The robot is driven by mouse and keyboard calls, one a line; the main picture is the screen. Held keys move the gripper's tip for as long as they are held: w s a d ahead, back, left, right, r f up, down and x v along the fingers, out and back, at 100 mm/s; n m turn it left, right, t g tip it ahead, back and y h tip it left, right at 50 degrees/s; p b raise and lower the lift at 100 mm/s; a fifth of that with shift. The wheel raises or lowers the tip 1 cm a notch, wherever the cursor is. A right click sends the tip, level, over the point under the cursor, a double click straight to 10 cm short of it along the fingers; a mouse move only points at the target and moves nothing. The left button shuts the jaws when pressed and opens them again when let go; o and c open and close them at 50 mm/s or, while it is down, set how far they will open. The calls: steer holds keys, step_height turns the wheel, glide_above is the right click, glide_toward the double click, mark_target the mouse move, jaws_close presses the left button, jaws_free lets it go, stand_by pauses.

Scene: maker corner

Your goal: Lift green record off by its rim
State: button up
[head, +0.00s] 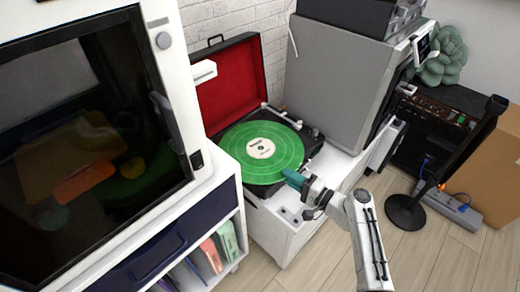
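The green record (262,168) with a cream label lies flat on the turntable (309,137), which has an open lid with a red lining (229,85). My gripper (290,178) is at the record's near right rim, with its teal fingertips touching or just beside the edge. The fingers show small and from behind, so I cannot tell whether they are open or shut on the rim. The far and left parts of the record's rim show clearly.
A large dark-windowed machine (95,130) stands close on the left. A grey box-shaped machine (333,75) stands behind to the right. A white cabinet (273,232) carries the turntable. A black stand (405,211) is on the wooden floor at right.

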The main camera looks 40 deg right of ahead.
mark_target(264, 162)
steer(key=w, duration=0.5)
steer(key=shift+a, duration=0.4)
jaws_close()
